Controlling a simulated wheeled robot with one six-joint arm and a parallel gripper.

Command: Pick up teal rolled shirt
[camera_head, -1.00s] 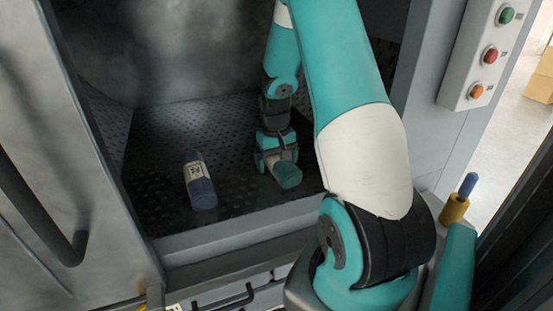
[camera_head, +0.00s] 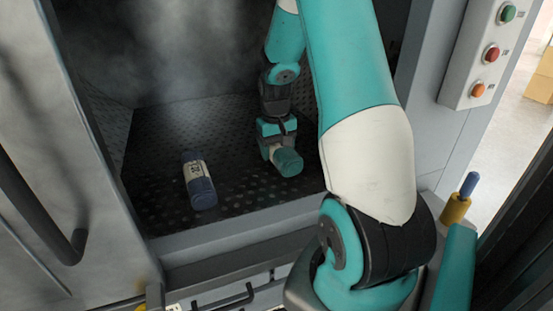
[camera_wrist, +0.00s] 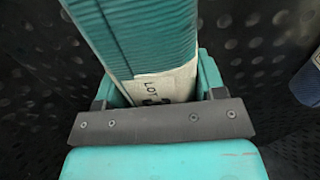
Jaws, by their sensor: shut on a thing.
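The teal rolled shirt (camera_head: 287,162) is in my gripper (camera_head: 273,148), inside the washer chamber. The wrist view shows the teal roll (camera_wrist: 140,35) running up between the jaws, with a white "LOT" label band (camera_wrist: 165,85) at the grip. My gripper (camera_wrist: 155,95) is shut on it around the label. Part of the band is hidden behind the gripper's dark plate. The roll appears a little above the perforated floor; the exact gap is hard to tell.
A blue rolled shirt (camera_head: 200,185) with a white label lies on the dark perforated floor (camera_head: 240,198) to the left. Its edge shows in the wrist view (camera_wrist: 308,82). The chamber's front sill (camera_head: 225,232) and right wall are close to my arm. A button panel (camera_head: 484,52) is outside at right.

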